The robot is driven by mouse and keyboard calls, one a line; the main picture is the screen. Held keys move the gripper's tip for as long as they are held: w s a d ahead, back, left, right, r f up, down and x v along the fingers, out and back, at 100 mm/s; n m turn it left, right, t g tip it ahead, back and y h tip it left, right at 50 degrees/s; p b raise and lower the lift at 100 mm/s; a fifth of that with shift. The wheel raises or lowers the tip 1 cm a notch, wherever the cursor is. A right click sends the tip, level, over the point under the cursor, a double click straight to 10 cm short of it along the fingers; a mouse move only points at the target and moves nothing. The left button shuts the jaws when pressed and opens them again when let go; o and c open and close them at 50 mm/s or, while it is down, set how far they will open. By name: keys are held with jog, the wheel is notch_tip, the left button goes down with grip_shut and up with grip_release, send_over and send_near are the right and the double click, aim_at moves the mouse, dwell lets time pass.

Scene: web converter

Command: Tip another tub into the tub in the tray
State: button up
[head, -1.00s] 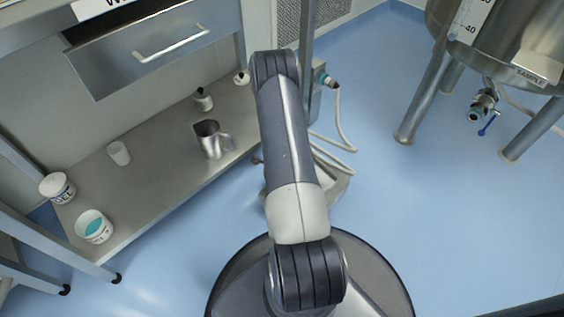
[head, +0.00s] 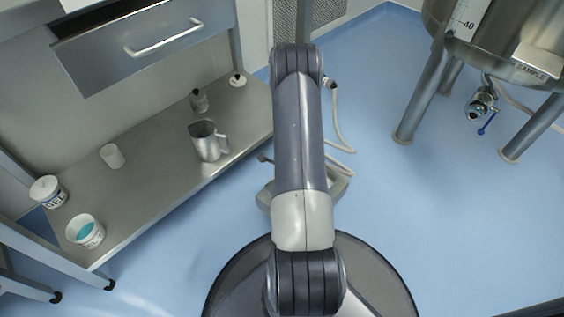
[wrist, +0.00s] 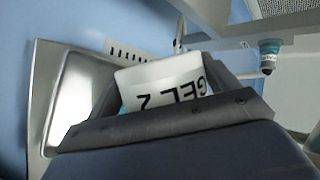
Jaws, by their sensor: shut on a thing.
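My gripper (wrist: 166,84) is shut on a white tub (wrist: 172,88) in the wrist view. The tub's label reads GEL 2 and looks upside down; a little teal shows at its lower left edge. A shiny steel tray (wrist: 72,100) with a raised rim lies left of my gripper. I see no tub on its visible part; my gripper and the held tub hide the rest. In the head view my arm hides the gripper and held tub. An open white tub with teal contents (head: 86,232) and a second white tub (head: 48,191) stand on the shelf at the left.
The steel shelf (head: 150,190) also bears a small white cup (head: 111,156), a steel jug (head: 208,143) and small bottles. A drawer unit (head: 150,50) hangs above it. A steel vessel on legs (head: 490,45) stands at the right.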

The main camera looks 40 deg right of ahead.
jog(key=shift+s+d+r+m+t+y+b, duration=0.3)
jog(key=shift+s+r+m+t+b, duration=0.25)
jog(key=shift+t, duration=0.35)
jog(key=shift+f, duration=0.1)
dwell(0.5)
